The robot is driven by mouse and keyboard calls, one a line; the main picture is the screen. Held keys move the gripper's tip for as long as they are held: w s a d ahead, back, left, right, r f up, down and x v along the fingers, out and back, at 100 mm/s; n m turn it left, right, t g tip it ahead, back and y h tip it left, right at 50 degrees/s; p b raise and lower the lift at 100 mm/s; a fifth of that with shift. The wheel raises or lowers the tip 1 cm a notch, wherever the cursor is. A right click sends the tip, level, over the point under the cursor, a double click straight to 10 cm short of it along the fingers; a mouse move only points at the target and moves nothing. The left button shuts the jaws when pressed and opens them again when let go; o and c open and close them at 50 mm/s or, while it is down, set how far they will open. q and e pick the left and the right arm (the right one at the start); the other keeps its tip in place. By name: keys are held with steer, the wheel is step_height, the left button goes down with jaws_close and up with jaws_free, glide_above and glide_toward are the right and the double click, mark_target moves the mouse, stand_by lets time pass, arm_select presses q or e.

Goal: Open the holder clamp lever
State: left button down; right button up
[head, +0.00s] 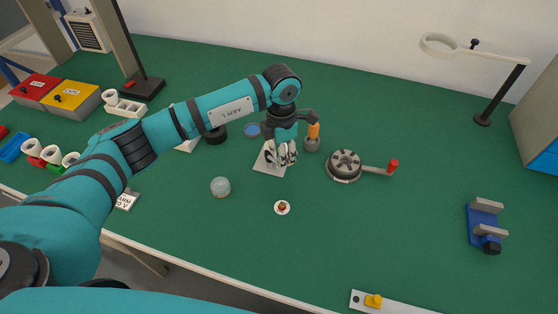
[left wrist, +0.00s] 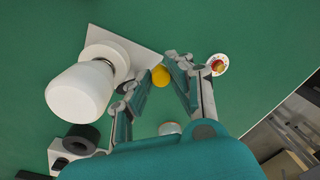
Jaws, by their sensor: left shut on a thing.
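The holder has a white base plate (head: 266,166) on the green bench, and its plate (left wrist: 130,48) also shows in the left wrist view. A large white bulb (left wrist: 80,92) stands in it there. A yellow round knob (left wrist: 160,76), which looks like the end of the clamp lever, sits between my left fingertips. My left gripper (head: 284,155) is over the holder in the head view, and its fingers (left wrist: 158,80) are shut on the knob. In the head view my gripper and forearm hide most of the holder and the lever. My right gripper is not in view.
A red button on a white disc (head: 282,208) and a clear round jar (head: 220,187) lie in front of the holder. A grey cup with an orange-handled tool (head: 312,142) and a grey round device with a red-knobbed arm (head: 345,163) stand right of it. A blue vise (head: 483,222) is farther right.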

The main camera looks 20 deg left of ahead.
arm_select(q)
steer(key=n, duration=0.1)
steer(key=w+n+b, duration=0.1)
steer(key=shift+d+n, duration=0.15)
steer(key=shift+n, duration=0.25)
steer(key=shift+w+n+b, duration=0.2)
steer(key=shift+n+b, duration=0.1)
steer(key=shift+n, duration=0.3)
steer(key=c, duration=1.2)
jaws_free()
steer(key=shift+r, duration=0.2)
step_height(320, 180, up, 12)
steer(key=shift+w+a+f, duration=0.15)
steer(key=shift+w+a, duration=0.05)
steer(key=shift+a, duration=0.05)
steer(key=shift+f, duration=0.1)
